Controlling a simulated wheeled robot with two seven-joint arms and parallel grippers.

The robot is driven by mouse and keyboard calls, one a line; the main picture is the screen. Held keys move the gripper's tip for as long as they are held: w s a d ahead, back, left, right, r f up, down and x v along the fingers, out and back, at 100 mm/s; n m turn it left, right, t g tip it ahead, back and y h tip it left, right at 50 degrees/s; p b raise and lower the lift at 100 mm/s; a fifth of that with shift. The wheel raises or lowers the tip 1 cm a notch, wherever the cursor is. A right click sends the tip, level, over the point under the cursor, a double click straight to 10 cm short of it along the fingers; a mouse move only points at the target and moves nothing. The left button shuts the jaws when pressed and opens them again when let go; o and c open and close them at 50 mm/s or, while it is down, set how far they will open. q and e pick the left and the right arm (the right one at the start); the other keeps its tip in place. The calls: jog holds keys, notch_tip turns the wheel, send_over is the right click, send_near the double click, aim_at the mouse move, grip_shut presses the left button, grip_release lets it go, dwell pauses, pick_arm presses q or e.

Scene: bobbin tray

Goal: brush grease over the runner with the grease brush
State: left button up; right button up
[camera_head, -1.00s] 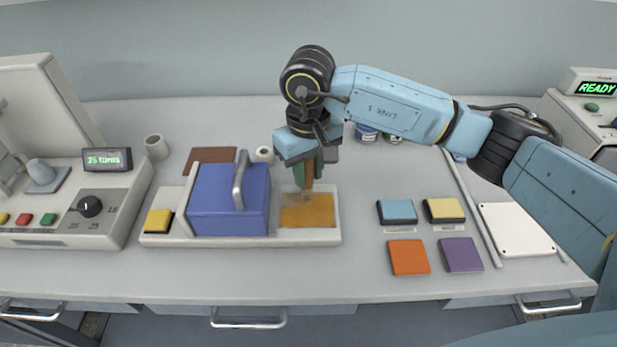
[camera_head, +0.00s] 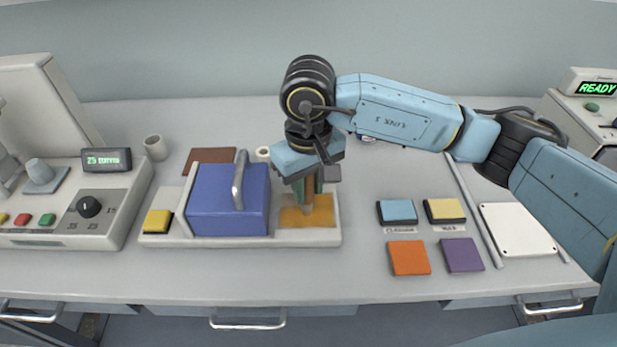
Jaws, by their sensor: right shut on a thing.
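My right gripper (camera_head: 309,188) points down over the right end of the pale tray base (camera_head: 180,240). It is shut on the grease brush (camera_head: 309,203), whose brown lower part reaches down to the orange-yellow patch (camera_head: 322,217), which looks like the greased runner. Whether the bristles touch the surface is hard to tell. A blue block with a grey handle (camera_head: 228,205) sits on the same base, just left of the patch. The gripper hides part of the patch's far side. My left gripper is not in view.
A yellow pad (camera_head: 158,221) is at the base's left end. Blue, yellow, orange (camera_head: 409,258) and purple pads lie to the right, beside a white plate (camera_head: 517,230). A machine with a dial (camera_head: 88,207) stands left. The front strip of the table is clear.

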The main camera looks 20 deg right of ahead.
jog(key=shift+s+a+f+b, duration=0.1)
jog(key=shift+s+b, duration=0.05)
jog(key=shift+s, duration=0.35)
jog(key=shift+s+a+b, duration=0.1)
jog(key=shift+s+b, duration=0.05)
jog(key=shift+s, duration=0.35)
jog(key=shift+r+p, duration=0.75)
jog(key=shift+r, duration=1.55)
